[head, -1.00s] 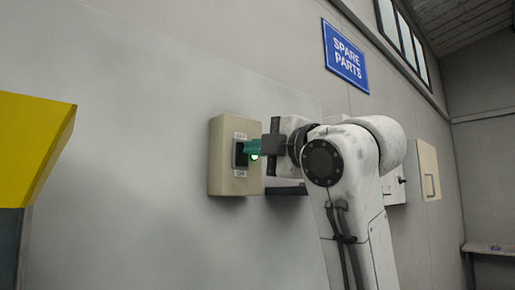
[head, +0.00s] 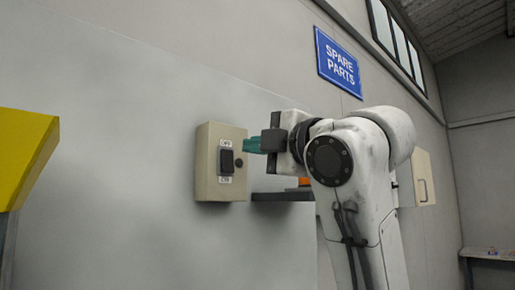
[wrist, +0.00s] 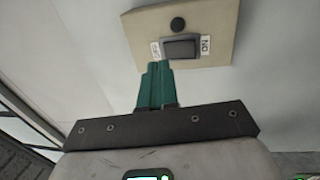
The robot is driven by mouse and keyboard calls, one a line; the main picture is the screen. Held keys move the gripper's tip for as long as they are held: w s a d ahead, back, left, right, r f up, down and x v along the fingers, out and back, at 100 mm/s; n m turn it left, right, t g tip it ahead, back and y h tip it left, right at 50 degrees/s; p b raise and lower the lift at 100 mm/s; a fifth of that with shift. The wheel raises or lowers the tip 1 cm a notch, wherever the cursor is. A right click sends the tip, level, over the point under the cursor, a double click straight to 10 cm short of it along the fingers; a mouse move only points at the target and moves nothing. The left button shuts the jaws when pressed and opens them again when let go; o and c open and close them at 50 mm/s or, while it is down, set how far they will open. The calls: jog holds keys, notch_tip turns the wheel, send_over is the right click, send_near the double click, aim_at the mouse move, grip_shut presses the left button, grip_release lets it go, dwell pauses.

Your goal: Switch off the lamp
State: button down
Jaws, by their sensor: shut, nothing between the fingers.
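A beige switch box (head: 207,165) is fixed to the grey wall. It has a dark rocker switch (head: 226,162) between an OFF label above and an ON label below. The small round lamp (head: 239,163) to the right of the rocker is dark. In the wrist view the box shows at the top, with the rocker (wrist: 180,49) and the dark lamp (wrist: 178,25). My gripper (head: 248,146) has teal fingers that are shut and empty. Their tips are just in front of the box's right edge in the head view and appear apart from the rocker. They also show in the wrist view (wrist: 157,70).
A dark shelf (head: 282,196) with an orange thing (head: 304,182) juts from the wall below my gripper. A blue SPARE PARTS sign (head: 339,65) hangs above. A yellow object (head: 25,150) stands at the left, and a beige cabinet (head: 424,177) at the right.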

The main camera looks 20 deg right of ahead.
jog(key=s+d+r+b, duration=0.1)
jog(key=s+d+b, duration=0.1)
jog(key=s, duration=0.6)
jog(key=shift+s+d+b, duration=0.35)
jog(key=shift+d+b, duration=0.05)
jog(key=shift+b, duration=0.2)
